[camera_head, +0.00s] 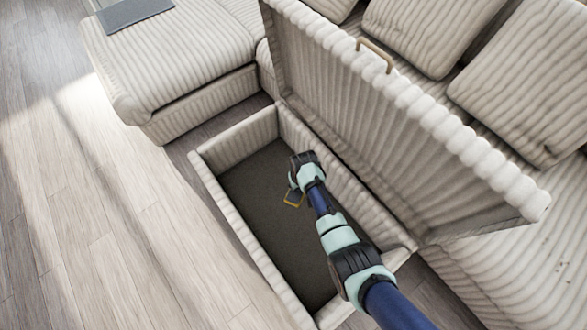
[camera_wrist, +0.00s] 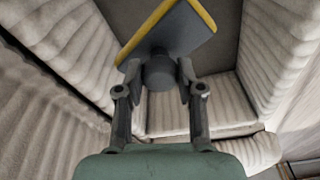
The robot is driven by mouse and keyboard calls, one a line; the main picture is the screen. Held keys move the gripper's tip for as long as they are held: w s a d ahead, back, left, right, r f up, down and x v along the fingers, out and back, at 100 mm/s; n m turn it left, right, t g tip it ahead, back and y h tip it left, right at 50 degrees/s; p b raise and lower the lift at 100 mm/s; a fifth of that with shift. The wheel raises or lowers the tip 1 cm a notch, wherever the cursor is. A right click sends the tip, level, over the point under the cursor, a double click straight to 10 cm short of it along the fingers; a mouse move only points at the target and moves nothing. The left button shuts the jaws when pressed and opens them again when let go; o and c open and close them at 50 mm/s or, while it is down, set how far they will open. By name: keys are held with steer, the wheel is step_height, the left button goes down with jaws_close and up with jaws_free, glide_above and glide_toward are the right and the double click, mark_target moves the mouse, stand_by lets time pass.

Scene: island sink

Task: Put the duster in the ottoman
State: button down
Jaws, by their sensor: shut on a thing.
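The ottoman (camera_head: 246,237) is a cream ribbed box standing open, with its lid (camera_head: 380,120) raised and a brass handle on the lid's edge. Its dark floor (camera_head: 270,215) is bare around my arm. My gripper (camera_wrist: 159,80) is shut on the duster (camera_wrist: 172,38), a dark grey head with a yellow edge and a round grey base between the fingers. In the head view the duster (camera_head: 293,198) shows as a small dark and yellow piece by my gripper, over the ottoman's opening. I cannot tell whether it touches the floor of the box.
A cream ribbed sofa with cushions (camera_head: 425,35) stands behind the raised lid. A sofa section (camera_head: 175,60) with a grey flat item (camera_head: 135,12) on it is at the upper left. Bare wooden floor (camera_head: 110,220) lies to the left.

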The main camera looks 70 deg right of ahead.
steer(key=c, duration=0.7)
jaws_free()
steer(key=shift+o, duration=0.2)
step_height(320, 180, up, 12)
steer(key=s+a, duration=0.1)
steer(key=shift+a, duration=0.2)
steer(key=shift+s, duration=0.1)
